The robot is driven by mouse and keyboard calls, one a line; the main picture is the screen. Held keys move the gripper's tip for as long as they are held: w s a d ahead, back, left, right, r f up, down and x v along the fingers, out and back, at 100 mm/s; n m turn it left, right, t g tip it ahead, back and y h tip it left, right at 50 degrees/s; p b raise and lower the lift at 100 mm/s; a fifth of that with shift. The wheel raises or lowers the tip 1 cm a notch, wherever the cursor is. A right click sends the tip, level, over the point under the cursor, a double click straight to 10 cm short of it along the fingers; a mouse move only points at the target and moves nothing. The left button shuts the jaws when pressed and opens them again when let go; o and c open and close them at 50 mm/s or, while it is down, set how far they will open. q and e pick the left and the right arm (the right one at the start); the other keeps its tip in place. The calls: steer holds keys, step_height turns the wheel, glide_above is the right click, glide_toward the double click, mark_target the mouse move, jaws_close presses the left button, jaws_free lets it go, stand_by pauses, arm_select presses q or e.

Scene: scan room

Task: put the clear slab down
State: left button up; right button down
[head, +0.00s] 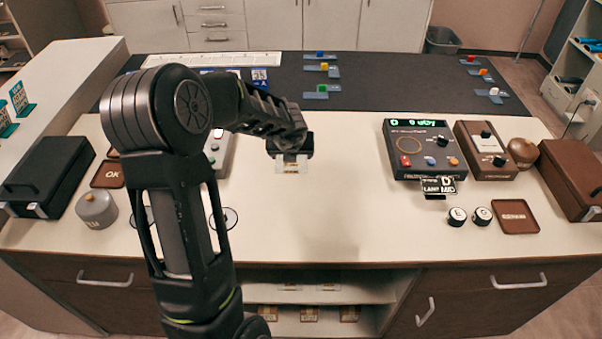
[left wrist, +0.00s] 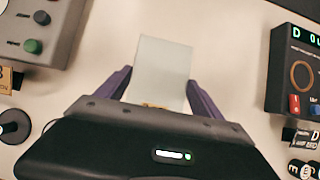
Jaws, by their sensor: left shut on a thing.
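The clear slab (head: 292,167) is a pale, see-through plate with an orange-brown patch near one end. My left gripper (head: 291,155) is shut on it and holds it over the cream counter, left of the dark device. In the left wrist view the slab (left wrist: 162,68) sticks out between the two purple-grey fingers of my left gripper (left wrist: 160,88). The gap between the slab and the counter (head: 330,215) cannot be told. My right gripper is in neither view.
A dark device (head: 418,150) with coloured buttons and a brown box (head: 485,150) stand to the right. A grey device (head: 217,150) is partly behind my arm. The counter's middle is clear.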

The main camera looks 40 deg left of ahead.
mark_target(291, 168)
arm_select(q)
step_height(291, 168, down, 4)
steer(key=shift+f+b, duration=0.1)
steer(key=shift+b, duration=0.5)
steer(key=shift+f+b, duration=0.85)
steer(key=shift+f, duration=1.05)
steer(key=shift+f, duration=0.2)
steer(key=o, duration=1.7)
steer(key=shift+c, duration=0.2)
steer(key=shift+r, duration=0.1)
steer(key=shift+r, duration=0.2)
steer(key=p+v, duration=0.2)
steer(key=v, duration=1)
steer(key=shift+f, duration=0.1)
